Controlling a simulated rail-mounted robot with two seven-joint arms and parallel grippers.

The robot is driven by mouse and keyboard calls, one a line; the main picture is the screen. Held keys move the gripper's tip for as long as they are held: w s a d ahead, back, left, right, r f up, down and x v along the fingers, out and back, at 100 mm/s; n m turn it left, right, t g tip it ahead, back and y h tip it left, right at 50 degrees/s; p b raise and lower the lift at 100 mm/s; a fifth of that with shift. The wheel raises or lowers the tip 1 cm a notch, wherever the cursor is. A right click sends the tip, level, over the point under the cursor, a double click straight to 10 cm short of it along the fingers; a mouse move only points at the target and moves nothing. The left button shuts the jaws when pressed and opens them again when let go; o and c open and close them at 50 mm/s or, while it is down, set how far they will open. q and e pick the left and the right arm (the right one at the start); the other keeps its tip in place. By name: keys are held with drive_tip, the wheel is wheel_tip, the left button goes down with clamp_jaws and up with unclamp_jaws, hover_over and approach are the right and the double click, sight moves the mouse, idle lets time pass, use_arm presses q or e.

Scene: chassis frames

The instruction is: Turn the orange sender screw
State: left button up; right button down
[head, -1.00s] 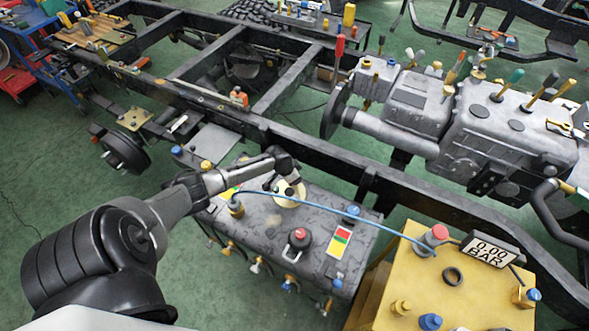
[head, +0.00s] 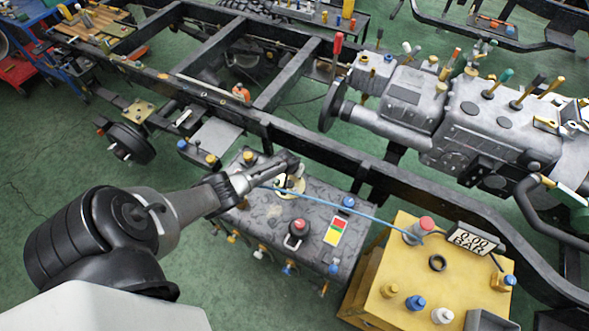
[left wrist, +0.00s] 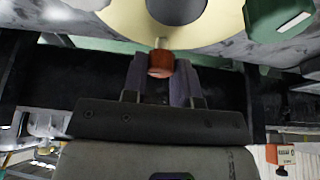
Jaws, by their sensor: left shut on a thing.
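The orange sender screw (left wrist: 160,64) shows in the left wrist view as a short red-orange head on a thin stem, at the edge of a cream round flange (left wrist: 215,38). My left gripper (left wrist: 160,72) is shut on it, one dark finger on each side. In the head view the cream flange (head: 291,186) sits on top of the dark patterned tank (head: 270,215), and my left gripper (head: 290,168) is at its far edge. The screw is hidden there behind my arm. My right gripper is in neither view.
A blue hose (head: 345,216) runs across the tank top beside the flange. A red-knobbed black cap (head: 299,227) stands nearby. The yellow test box (head: 395,260) with a display reading 0.00 BAR (head: 476,240) is at right. The chassis rail (head: 335,160) lies behind the tank.

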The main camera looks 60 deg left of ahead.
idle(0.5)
use_arm(q)
drive_tip(key=o, duration=0.9)
drive_tip(key=shift+o, duration=0.2)
drive_tip(key=shift+s+r+p, duration=0.1)
drive_tip(key=shift+r+p, duration=0.35)
drive_tip(key=shift+r, duration=0.05)
drive_tip(key=p+v, duration=0.6)
drive_tip(key=v, duration=0.6)
drive_tip(key=shift+s+d+r, duration=0.15)
drive_tip(key=shift+d+r, duration=0.05)
drive_tip(key=shift+r, duration=0.15)
